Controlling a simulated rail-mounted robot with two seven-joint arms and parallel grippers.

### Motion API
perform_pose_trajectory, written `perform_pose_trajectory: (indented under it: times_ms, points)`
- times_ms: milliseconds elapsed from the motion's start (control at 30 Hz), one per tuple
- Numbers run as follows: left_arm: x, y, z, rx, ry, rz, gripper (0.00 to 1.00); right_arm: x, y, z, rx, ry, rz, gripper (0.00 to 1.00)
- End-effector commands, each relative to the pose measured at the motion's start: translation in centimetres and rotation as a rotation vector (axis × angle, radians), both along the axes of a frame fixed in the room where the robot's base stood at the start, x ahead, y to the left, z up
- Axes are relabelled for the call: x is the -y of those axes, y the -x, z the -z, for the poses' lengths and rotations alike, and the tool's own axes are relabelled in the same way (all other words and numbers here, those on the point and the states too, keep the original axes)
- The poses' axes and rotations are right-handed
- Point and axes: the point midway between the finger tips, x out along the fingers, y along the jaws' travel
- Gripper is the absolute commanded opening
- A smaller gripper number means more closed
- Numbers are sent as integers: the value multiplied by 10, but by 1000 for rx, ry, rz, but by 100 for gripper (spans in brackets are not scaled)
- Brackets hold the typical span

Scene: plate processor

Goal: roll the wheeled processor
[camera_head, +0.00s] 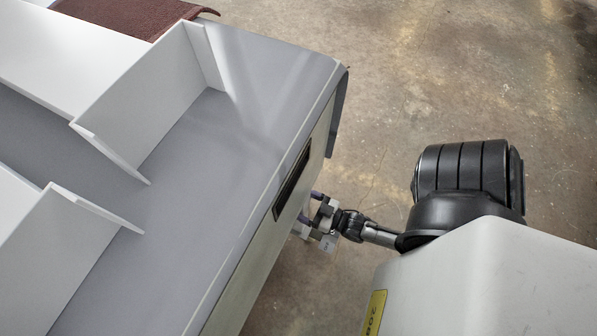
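The processor (245,150) fills the left of the head view, with a grey top and a pale side panel facing right. A dark recessed slot (292,183) is in that side panel. My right gripper (312,214) is beside this panel, just below and to the right of the slot. Its fingertips are close to the panel; I cannot tell whether they touch it. The fingers are small and partly hidden by the wrist, so their opening is unclear. My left gripper is not in view. The processor's wheels are hidden.
White upright panels (150,100) stand on the grey top. A reddish-brown surface (130,14) lies behind the processor at the top left. Bare concrete floor (420,70) is clear at the upper right.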

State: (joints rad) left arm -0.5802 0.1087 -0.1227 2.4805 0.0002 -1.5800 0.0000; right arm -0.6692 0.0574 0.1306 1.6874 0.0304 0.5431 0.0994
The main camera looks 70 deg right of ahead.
Motion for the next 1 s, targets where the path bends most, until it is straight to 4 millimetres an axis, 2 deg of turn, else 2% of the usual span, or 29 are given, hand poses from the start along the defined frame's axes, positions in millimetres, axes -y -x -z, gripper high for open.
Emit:
perform_pose_trajectory:
  times_ms: [100,300,667,1000]
  points:
    - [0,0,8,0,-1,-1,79,1,-14,2,2,0,0,79]
    - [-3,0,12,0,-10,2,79,2,-25,0,1,0,0,79]
    - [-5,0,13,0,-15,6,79,2,-27,0,0,0,0,79]
    - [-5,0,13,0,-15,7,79,2,-27,0,0,0,0,46]
